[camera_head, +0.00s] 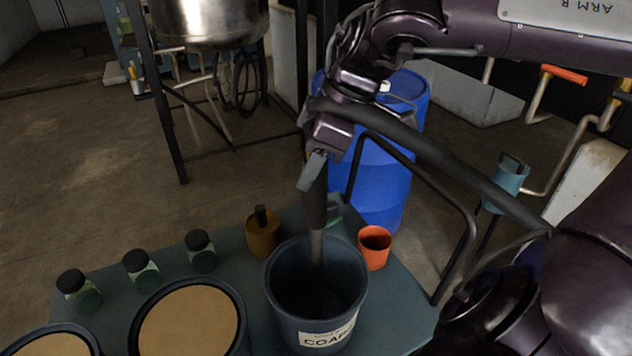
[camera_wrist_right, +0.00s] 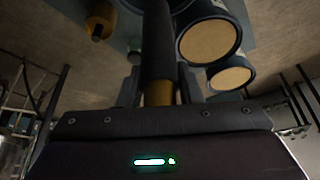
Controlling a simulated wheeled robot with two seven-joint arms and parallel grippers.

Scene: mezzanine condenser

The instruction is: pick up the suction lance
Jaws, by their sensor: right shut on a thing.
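My right gripper (camera_head: 313,176) is above the bucket and shut on the lance's upper part. In the right wrist view the dark lance (camera_wrist_right: 157,50), with a brass-coloured band, runs up from between the fingers. My left gripper is not in view.
The bucket stands on a blue-grey table (camera_head: 396,299). Beside it are an orange cup (camera_head: 374,247), a brown bottle (camera_head: 262,234), several green jars (camera_head: 140,271) and a tan-filled tub (camera_head: 190,324). A blue drum (camera_head: 378,182) stands behind, with a black rail (camera_head: 440,190) nearby.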

